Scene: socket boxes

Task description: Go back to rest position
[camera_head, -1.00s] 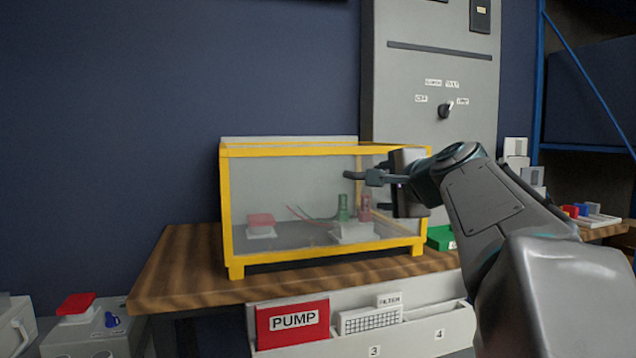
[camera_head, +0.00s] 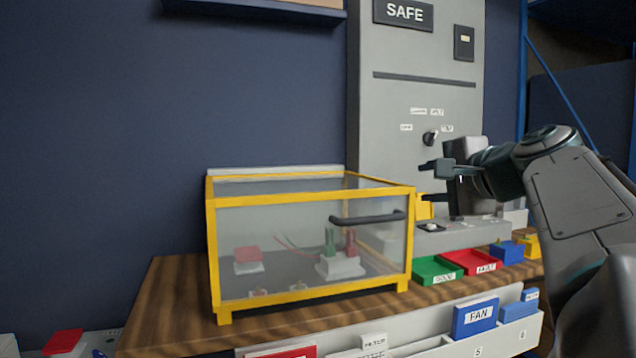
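My gripper (camera_head: 428,184) is at the right of the head view, in front of the grey cabinet and to the right of the yellow-framed clear box. Its fingers point left with a gap between them, and nothing shows between them. It is apart from the box's dark handle (camera_head: 368,218). The box (camera_head: 310,192) stands on the wooden bench and looks closed. Inside it are a red-topped block (camera_head: 248,255) and a pale socket base (camera_head: 341,268) with green and red parts and thin wires.
The grey cabinet (camera_head: 420,100) with a dark knob (camera_head: 430,138) and a SAFE sign stands behind. Green (camera_head: 437,270) and red (camera_head: 473,262) trays lie on the bench (camera_head: 165,300) right of the box. Labelled bins (camera_head: 474,316) hang along the bench front.

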